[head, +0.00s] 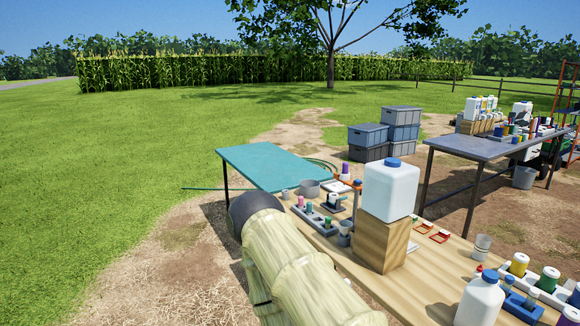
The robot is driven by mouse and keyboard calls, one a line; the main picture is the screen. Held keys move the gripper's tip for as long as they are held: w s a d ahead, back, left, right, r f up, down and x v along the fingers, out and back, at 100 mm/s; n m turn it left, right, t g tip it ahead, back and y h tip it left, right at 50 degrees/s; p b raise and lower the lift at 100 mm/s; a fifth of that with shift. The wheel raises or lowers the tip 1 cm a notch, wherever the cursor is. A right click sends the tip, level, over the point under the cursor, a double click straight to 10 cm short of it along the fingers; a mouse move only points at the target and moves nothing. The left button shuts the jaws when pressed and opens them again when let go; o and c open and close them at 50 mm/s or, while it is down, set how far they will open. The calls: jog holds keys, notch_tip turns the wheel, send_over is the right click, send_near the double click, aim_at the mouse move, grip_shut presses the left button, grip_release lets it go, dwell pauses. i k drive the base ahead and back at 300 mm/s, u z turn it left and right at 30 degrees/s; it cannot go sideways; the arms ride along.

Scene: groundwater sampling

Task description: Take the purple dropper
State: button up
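A second purple-topped item (345,169) with a white lower part stands farther back, near the table's far end. Both are too small for me to tell which is the purple dropper. My arm, in a cream cover with a dark rounded end, reaches up from the bottom, left of the rack. My gripper does not show.
A white jug with a blue cap (391,188) stands on a wooden block (381,242), right of the rack. A white bottle (480,300) and several coloured bottles crowd the near right. A teal table (265,165) stands behind, mostly bare. Grey crates (368,135) are stacked beyond.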

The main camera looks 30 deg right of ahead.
aim_at(346, 166)
jog(key=z, duration=0.15)
jog(key=i, duration=0.95)
jog(key=z, duration=0.5)
